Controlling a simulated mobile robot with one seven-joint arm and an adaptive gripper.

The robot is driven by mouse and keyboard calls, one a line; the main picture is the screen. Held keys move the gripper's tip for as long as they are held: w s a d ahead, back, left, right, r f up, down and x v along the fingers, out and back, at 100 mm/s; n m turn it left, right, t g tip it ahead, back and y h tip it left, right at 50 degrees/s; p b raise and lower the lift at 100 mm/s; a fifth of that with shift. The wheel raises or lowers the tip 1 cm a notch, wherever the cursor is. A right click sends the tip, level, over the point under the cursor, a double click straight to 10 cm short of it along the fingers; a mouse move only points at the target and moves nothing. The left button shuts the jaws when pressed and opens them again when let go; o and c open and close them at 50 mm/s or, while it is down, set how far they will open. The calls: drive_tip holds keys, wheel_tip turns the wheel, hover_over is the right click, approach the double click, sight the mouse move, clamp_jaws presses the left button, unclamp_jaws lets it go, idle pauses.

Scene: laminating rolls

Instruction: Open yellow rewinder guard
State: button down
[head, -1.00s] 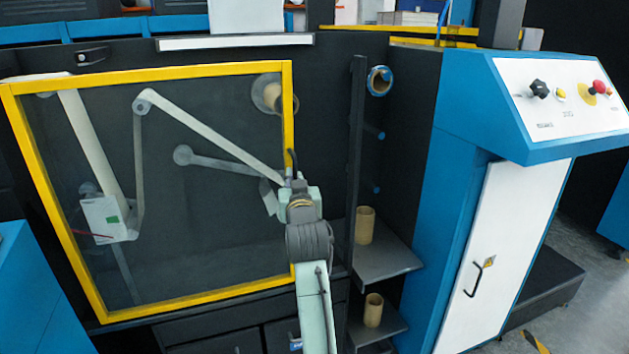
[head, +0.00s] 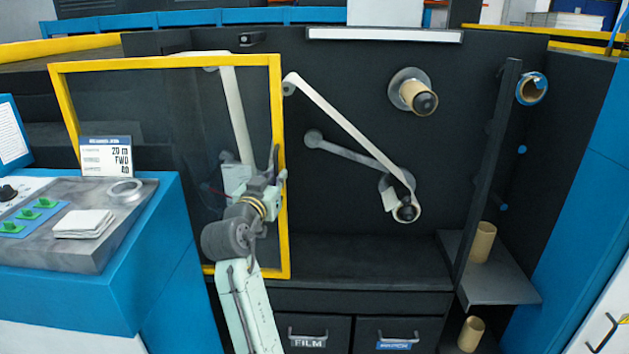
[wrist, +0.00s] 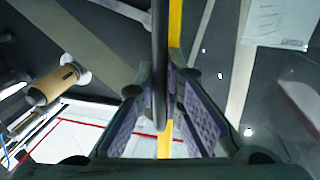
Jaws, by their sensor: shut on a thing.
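The yellow-framed rewinder guard (head: 282,225) with its clear pane stands swung out at the left in the head view, its right edge away from the machine face. My gripper (head: 276,165) is at that right edge. In the wrist view my gripper (wrist: 165,110) has its pads on either side of a dark upright bar handle (wrist: 160,60), shut on it. The yellow frame edge (wrist: 175,30) runs just behind the handle. The rewinder's rollers, the web and a core on a shaft (head: 412,95) show uncovered to the right of the guard.
A blue control console (head: 130,240) stands at the left, near the guard's lower left. A dark post (head: 488,170) and shelves with cardboard cores (head: 481,243) stand at the right. Drawers (head: 315,335) lie below the rewinder. Free room lies before the exposed rollers.

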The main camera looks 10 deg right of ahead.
drive_tip(key=shift+w+a, duration=0.2)
drive_tip(key=shift+a, duration=0.65)
drive_tip(key=shift+w+a, duration=0.25)
drive_tip(key=shift+a, duration=0.65)
drive_tip(key=shift+w+a, duration=0.2)
drive_tip(key=shift+a, duration=0.65)
drive_tip(key=c, duration=1.7)
unclamp_jaws()
drive_tip(key=v, duration=1.2)
drive_tip(key=shift+a, duration=0.1)
